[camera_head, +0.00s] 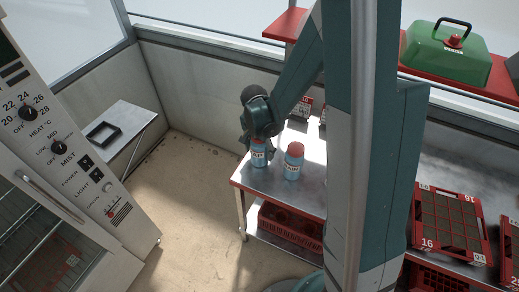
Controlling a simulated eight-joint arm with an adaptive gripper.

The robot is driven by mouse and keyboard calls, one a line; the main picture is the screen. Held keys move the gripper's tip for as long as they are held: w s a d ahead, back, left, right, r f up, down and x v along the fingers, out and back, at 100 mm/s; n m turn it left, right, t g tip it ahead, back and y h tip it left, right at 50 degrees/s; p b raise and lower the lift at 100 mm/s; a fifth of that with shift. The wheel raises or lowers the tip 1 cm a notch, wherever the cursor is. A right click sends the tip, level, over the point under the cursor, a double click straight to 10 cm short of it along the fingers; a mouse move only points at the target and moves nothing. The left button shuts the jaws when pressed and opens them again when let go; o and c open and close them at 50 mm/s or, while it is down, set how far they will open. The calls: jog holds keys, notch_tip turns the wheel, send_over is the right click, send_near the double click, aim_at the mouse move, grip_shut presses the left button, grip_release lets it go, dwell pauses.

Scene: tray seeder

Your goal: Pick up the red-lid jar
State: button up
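A jar with a red-orange lid (295,149), a blue body and a white label stands upright on the metal table, near its left end. Just left of it stands a second blue jar (258,158) with a white label; its top is hidden by my gripper. My gripper (261,137) points down at the top of this left jar. Its fingers are dark and small here, so I cannot tell whether they are open or closed on that jar. The red-lid jar on the right stands apart from the gripper.
The metal table (248,180) has red crates on its lower shelf. A red seed tray (449,225) lies at right. A green case (446,54) sits on a red shelf. A control cabinet (85,165) stands at left.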

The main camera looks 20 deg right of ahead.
aim_at(259, 148)
jog(key=c, duration=1)
jog(key=shift+r, duration=0.2)
jog(key=shift+r+p, duration=0.95)
jog(key=shift+r, duration=3.85)
jog(key=shift+w, duration=0.1)
